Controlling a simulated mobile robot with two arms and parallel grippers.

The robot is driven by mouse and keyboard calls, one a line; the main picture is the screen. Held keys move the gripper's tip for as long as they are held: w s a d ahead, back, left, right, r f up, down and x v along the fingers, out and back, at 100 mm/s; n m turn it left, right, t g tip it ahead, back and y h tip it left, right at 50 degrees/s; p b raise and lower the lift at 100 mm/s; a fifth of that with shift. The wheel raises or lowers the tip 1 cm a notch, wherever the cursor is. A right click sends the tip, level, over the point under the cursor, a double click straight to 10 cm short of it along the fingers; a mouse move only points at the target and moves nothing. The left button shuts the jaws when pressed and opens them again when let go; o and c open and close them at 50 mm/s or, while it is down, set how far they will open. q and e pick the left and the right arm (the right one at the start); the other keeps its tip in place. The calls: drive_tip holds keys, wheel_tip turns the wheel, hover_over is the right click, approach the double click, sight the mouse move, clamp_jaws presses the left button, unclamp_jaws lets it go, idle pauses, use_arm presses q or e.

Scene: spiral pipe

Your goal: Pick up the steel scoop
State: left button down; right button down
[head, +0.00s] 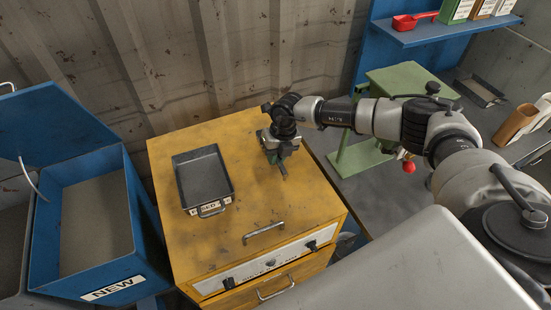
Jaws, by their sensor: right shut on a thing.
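My right gripper (279,152) reaches in from the right and hangs over the yellow cabinet top, right of the tray. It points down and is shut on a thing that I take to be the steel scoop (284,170). Only a small dark grey part shows below the fingers; the gripper hides the rest. I cannot tell whether the scoop still touches the cabinet top. My left gripper is not in view.
A dark tray (228,178) stands on the yellow cabinet (255,200). An open blue bin (128,200) marked NEW is at the left. A green stand (405,78) is behind my right arm. A red scoop (413,20) lies on the blue shelf (420,36).

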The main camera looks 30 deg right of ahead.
wheel_tip(320, 180, up, 3)
drive_tip(key=shift+s+f+b, duration=0.1)
drive_tip(key=shift+s+b, duration=0.05)
drive_tip(key=shift+b, duration=0.55)
drive_tip(key=s+r+b, duration=0.3)
drive_tip(key=s+r, duration=0.4)
drive_tip(key=s, duration=0.4)
drive_tip(key=shift+s+d, duration=0.25)
drive_tip(key=shift+d, duration=0.15)
drive_tip(key=c, duration=1.6)
unclamp_jaws()
clamp_jaws()
drive_tip(key=shift+f, duration=0.1)
